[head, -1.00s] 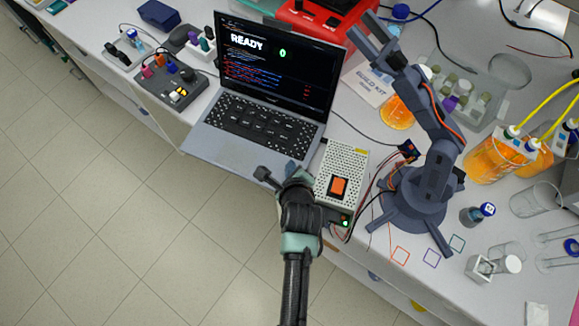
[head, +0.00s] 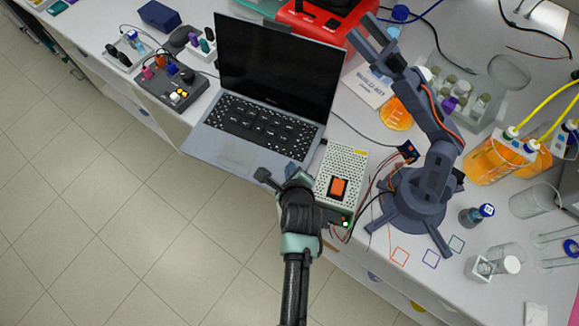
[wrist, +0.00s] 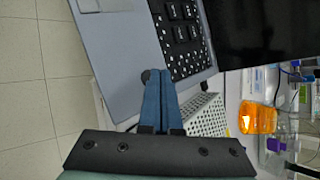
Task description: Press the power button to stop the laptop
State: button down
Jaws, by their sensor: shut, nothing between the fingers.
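The laptop (head: 228,153) stands open on the bench, and its screen (head: 277,70) is black. In the wrist view its grey deck (wrist: 118,50) and dark keyboard (wrist: 185,35) show. My gripper (head: 290,168) is at the laptop's front right corner, beside the white perforated power box. In the wrist view my gripper's blue fingers (wrist: 160,72) are together and empty, their tips over the deck near the keyboard's corner.
The power box (head: 344,163) with an orange switch (head: 338,188) is close on the right. A dark blue robot arm (head: 420,200) stands beyond it. A control box with knobs (head: 172,85) is left of the laptop. Open floor lies at the lower left.

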jog(key=shift+r+p, duration=0.35)
jog(key=shift+r, duration=0.2)
notch_tip(320, 180, up, 6)
jog(key=p, duration=0.6)
dwell(0.4)
